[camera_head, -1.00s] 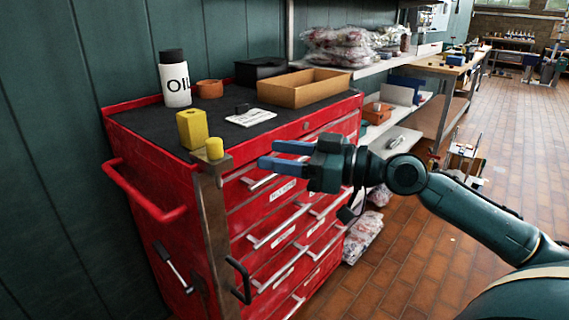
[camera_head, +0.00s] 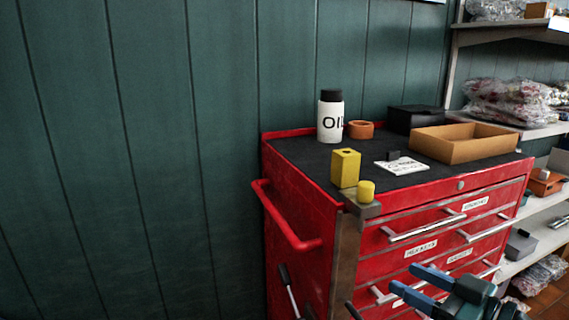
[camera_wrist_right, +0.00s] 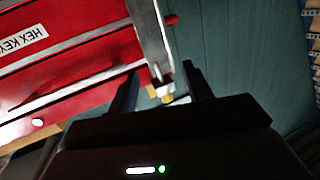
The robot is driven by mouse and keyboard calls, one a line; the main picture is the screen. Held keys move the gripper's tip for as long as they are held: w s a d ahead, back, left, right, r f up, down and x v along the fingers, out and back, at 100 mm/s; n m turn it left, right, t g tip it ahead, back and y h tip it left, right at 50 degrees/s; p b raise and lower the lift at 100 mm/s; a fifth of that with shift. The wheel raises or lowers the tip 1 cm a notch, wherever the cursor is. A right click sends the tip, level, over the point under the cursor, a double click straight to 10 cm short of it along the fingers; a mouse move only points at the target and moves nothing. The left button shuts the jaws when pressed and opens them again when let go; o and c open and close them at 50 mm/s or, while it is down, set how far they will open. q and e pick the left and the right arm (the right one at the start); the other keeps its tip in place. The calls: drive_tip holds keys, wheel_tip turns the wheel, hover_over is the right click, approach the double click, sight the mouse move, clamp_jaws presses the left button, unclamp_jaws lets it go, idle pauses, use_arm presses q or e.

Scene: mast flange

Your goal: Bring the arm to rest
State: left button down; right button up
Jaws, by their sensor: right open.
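My right gripper (camera_head: 405,279) is at the lower right of the head view, open, with nothing between its blue fingers. It is in front of the drawers of the red tool cabinet (camera_head: 305,192), below the cabinet's top. In the right wrist view my right gripper (camera_wrist_right: 163,72) shows two dark fingers apart, with the post and small yellow shapes beyond them. A yellow block (camera_head: 345,168) with a hole in its top stands on the cabinet's front left corner. A yellow cylinder (camera_head: 366,190) stands upright on the plate of the metal post (camera_head: 345,255). My left gripper is not in view.
A red side handle (camera_head: 285,220) juts out left. Shelves stand at right.

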drive_tip(key=s+a+f+m+h, duration=0.2)
drive_tip(key=s+a+f+h, duration=0.15)
drive_tip(key=s+f, duration=0.45)
drive_tip(key=s+a+f+m+h, duration=0.3)
drive_tip(key=s+a+f, duration=0.2)
drive_tip(key=s+f, duration=0.25)
use_arm(q)
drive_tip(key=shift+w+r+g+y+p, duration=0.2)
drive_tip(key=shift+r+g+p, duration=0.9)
drive_tip(key=shift+p, duration=3.75)
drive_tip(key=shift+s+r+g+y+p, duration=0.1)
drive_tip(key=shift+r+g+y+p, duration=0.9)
drive_tip(key=shift+p, duration=3.8)
use_arm(e)
drive_tip(key=shift+w+d+r+n+g+h, duration=0.15)
drive_tip(key=shift+w+r+n+g, duration=0.15)
drive_tip(key=shift+r+g, duration=0.7)
drive_tip(key=shift+w+a+r+n+g+h, duration=0.1)
drive_tip(key=shift+w+r+n+g, duration=0.25)
drive_tip(key=shift+r, duration=1.1)
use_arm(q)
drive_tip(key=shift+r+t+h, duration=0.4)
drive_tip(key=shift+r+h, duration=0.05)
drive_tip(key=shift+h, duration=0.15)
use_arm(e)
drive_tip(key=shift+s, duration=0.1)
